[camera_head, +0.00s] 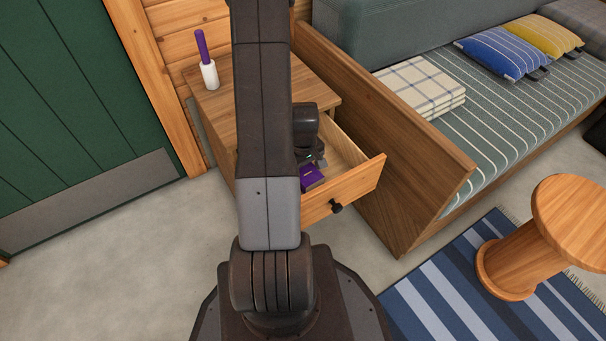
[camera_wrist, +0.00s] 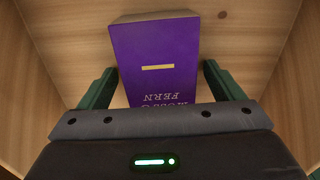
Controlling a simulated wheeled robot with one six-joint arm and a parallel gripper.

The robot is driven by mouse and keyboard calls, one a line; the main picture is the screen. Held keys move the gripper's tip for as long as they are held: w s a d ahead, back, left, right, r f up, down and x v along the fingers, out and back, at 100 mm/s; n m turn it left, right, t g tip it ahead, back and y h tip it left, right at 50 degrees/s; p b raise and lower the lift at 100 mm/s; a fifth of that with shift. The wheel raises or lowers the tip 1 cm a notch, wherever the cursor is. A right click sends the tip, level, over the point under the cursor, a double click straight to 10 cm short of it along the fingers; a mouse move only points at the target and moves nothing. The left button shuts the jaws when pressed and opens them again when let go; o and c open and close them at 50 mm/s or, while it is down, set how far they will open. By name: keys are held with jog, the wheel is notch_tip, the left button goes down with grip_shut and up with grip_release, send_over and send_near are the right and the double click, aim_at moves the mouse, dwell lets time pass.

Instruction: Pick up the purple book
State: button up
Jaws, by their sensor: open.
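The purple book (camera_wrist: 155,55) lies inside the open wooden drawer (camera_wrist: 265,30), its cover facing up with a pale stripe and lettering. In the wrist view my gripper (camera_wrist: 158,88) is open, with one green finger on each side of the book. The lower part of the book is hidden behind my gripper's body. I cannot tell whether the fingers touch it. In the head view a corner of the book (camera_head: 312,176) shows in the drawer (camera_head: 345,190), and my arm hides most of the rest. My gripper there reaches down into the drawer and its fingertips are hidden.
The wooden cabinet (camera_head: 220,110) carries a white holder (camera_head: 209,76) with a purple stick-like object (camera_head: 201,46). A wooden bench side panel (camera_head: 400,130) stands close to the drawer's right. A round stool (camera_head: 510,265) stands on a striped rug (camera_head: 440,290). Floor at left is clear.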

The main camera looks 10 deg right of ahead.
jog(key=shift+c, duration=0.5)
jog(key=c, duration=1.1)
jog(key=shift+r, duration=0.1)
jog(key=shift+r, duration=0.1)
